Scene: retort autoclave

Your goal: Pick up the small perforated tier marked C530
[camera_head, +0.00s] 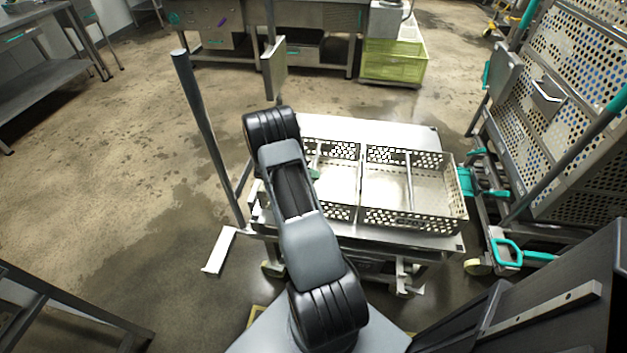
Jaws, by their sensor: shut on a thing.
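Two shallow perforated metal tiers sit side by side on a steel-topped cart. The left tier (340,213) is partly hidden behind my arm. The right tier (410,221) shows almost whole and has a bar across its middle. I cannot read the mark C530 on either one. My arm reaches up over the left side of the cart and bends at a black joint beside the left tier. My gripper is hidden behind the arm, so its jaws and what they touch cannot be seen. A small green piece shows inside the left tier, close to my arm.
The cart top (395,131) has a bare strip behind the tiers. A grey post (205,125) stands left of the cart. A tall perforated rack (575,110) with teal handles stands close on the right. A yellow-green crate (393,70) is behind. The floor at left is clear.

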